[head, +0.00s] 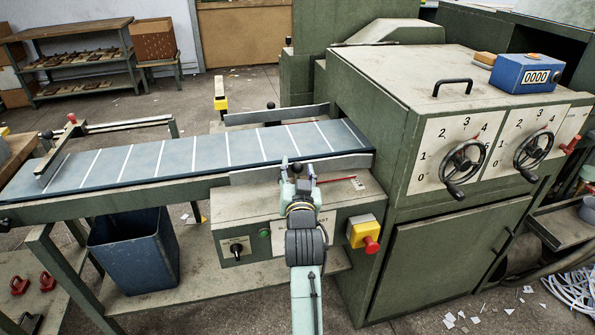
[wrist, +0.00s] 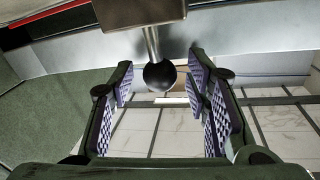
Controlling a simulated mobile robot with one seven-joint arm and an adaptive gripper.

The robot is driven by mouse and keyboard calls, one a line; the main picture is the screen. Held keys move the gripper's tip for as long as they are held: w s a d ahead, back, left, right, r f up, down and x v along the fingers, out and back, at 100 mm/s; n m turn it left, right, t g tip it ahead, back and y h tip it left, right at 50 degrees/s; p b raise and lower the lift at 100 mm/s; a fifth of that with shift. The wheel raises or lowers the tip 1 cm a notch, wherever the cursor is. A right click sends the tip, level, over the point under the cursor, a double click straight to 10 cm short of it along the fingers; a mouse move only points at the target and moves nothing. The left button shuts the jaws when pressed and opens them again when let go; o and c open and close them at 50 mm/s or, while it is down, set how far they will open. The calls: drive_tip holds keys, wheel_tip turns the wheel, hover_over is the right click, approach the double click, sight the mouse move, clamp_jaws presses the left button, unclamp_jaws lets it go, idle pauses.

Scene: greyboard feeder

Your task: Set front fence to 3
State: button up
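The front fence (head: 345,163) is a grey metal rail along the near side of the blue belt (head: 190,152). A black ball knob (wrist: 159,76) on a short metal stem belongs to it. My gripper (head: 297,188) is over the near side of the belt, at the fence. In the wrist view my gripper (wrist: 158,85) is open, with purple ridged pads on both sides of the knob and a gap on each side. A red line (head: 335,180) shows on the box top right of my gripper; its marks are too small to read.
The back fence (head: 275,115) with its own black knob (head: 271,105) lies across the belt. The green machine (head: 390,135) with two handwheels (head: 463,161) stands right. A yellow box with a red button (head: 364,235) is close to my arm.

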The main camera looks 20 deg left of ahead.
clamp_jaws()
idle(0.3)
idle(0.3)
